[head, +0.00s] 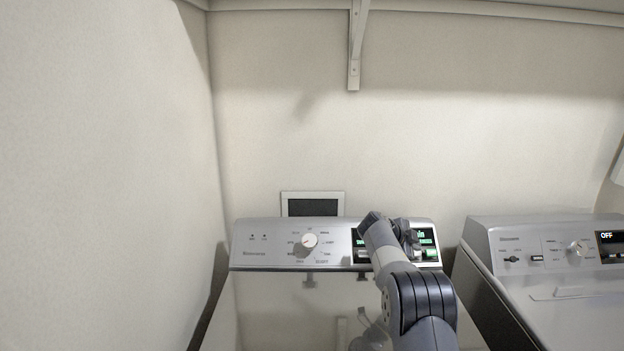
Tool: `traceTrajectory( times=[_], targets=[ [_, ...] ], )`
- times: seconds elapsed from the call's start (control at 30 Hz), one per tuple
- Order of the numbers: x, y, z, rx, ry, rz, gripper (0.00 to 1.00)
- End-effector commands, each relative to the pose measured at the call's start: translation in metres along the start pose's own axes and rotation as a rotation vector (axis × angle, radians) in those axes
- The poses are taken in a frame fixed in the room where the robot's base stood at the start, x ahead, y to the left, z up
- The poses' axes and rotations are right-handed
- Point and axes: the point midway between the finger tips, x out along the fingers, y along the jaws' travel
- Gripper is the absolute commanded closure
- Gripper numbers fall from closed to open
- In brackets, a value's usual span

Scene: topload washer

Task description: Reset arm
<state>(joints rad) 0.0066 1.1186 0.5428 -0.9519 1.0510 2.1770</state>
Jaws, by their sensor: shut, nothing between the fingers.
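My arm reaches up from the bottom right in the head view. My gripper (409,240) is at the right part of the topload washer's control panel, in front of the green-lit display (426,237). It is shut with nothing in it. I cannot tell whether it touches the panel. The washer's silver panel (275,243) has a round white dial (309,240) left of my gripper. The closed, glossy washer lid (275,310) lies below the panel. My arm hides part of the display and lid.
A second machine (540,250) with a display reading OFF (608,237) stands at the right, across a narrow gap. A wall is close on the left. A shelf bracket (356,45) hangs above. The space over the washer lid left of my arm is clear.

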Motion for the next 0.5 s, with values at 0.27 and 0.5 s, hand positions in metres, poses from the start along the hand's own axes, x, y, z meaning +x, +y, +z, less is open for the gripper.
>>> traceTrajectory(
  times=[0.27,0.5],
  targets=[
    [-0.015,0.003,0.003,-0.002,-0.003,-0.002,1.00],
    [-0.047,0.003,0.002,-0.002,-0.003,0.000,1.00]
  ],
)
